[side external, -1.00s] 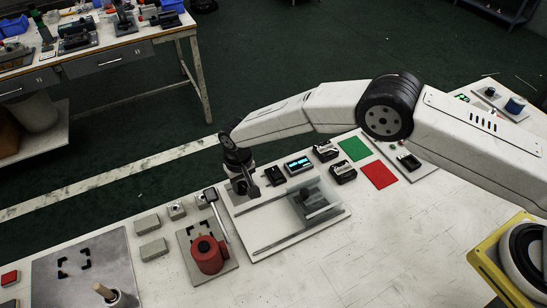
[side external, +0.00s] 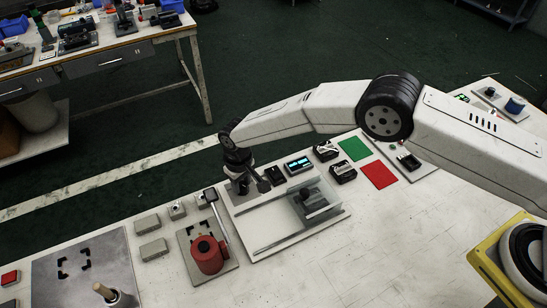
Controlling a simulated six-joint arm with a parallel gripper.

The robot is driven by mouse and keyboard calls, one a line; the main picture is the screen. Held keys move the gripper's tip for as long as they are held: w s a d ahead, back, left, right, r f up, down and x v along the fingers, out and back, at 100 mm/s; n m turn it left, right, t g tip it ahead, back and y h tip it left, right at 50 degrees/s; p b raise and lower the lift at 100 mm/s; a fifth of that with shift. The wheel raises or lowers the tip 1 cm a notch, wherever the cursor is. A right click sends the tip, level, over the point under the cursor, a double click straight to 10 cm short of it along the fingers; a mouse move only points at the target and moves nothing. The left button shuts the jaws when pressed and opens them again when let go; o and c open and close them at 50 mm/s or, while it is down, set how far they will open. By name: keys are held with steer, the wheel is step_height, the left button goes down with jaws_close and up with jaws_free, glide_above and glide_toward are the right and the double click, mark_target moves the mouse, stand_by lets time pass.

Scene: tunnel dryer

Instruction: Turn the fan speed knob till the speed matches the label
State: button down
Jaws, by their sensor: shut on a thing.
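My gripper (side external: 242,186) points down at the left rear corner of the white dryer base plate (side external: 285,243). It is shut on the fan speed knob, which its fingers and wrist hide almost wholly. A small display (side external: 298,165) with lit blue-green characters stands on the plate to the right of my gripper. Its reading is too small to make out. A black block (side external: 275,175) sits between the gripper and the display. A clear cover (side external: 308,206) stands over a dark part on the right half of the plate. I cannot make out the label.
Grey blocks (side external: 153,249) lie farther left. Black devices (side external: 343,173), a green square (side external: 355,149) and a red square (side external: 379,175) lie right.

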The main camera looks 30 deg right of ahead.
mark_target(242, 184)
steer(key=shift+c, duration=1.4)
jaws_free()
steer(key=shift+r, duration=0.1)
steer(key=shift+r, duration=3.8)
